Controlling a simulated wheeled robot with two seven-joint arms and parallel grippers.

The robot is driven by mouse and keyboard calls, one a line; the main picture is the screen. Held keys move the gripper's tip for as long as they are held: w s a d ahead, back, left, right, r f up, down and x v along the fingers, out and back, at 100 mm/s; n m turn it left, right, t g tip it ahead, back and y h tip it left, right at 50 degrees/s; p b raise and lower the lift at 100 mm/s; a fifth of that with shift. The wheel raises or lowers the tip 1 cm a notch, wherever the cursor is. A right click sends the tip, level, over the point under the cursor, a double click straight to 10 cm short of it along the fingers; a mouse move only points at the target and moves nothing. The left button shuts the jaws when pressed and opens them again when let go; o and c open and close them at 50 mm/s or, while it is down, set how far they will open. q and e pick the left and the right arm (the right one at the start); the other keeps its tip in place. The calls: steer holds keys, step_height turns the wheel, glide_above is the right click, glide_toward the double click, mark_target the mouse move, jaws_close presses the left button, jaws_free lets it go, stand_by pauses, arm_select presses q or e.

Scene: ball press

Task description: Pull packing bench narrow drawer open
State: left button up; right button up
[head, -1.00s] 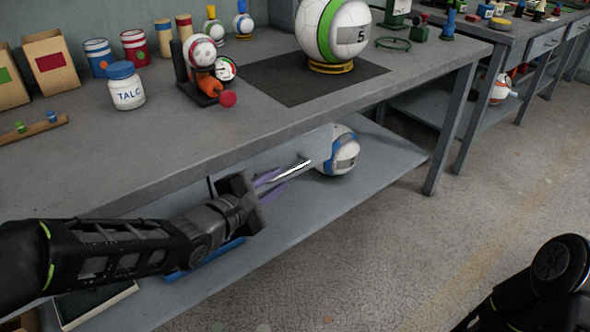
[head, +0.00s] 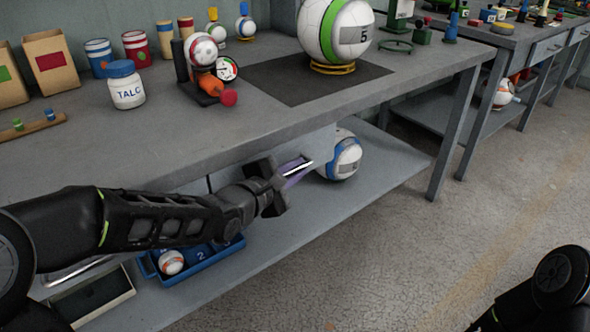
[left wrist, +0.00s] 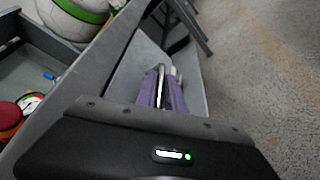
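The narrow drawer's pale grey front (head: 312,143) shows under the bench top in the head view, partly hidden by my left arm. Its thin shiny bar handle (head: 301,167) sticks out in front of it. My left gripper (head: 298,172) is at the handle, with its purple fingers on either side. In the left wrist view the bar handle (left wrist: 160,82) lies between the two purple fingers (left wrist: 164,92), which look apart. Firm contact with the bar is not clear. My right gripper is out of view; only part of the right arm shows at the lower right.
On the lower shelf (head: 385,160) are a blue and white ball (head: 342,158) and a blue tray (head: 215,258). A bench leg (head: 455,130) stands to the right. The floor in front is clear.

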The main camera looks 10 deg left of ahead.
arm_select(q)
jaws_close()
stand_by(1.1)
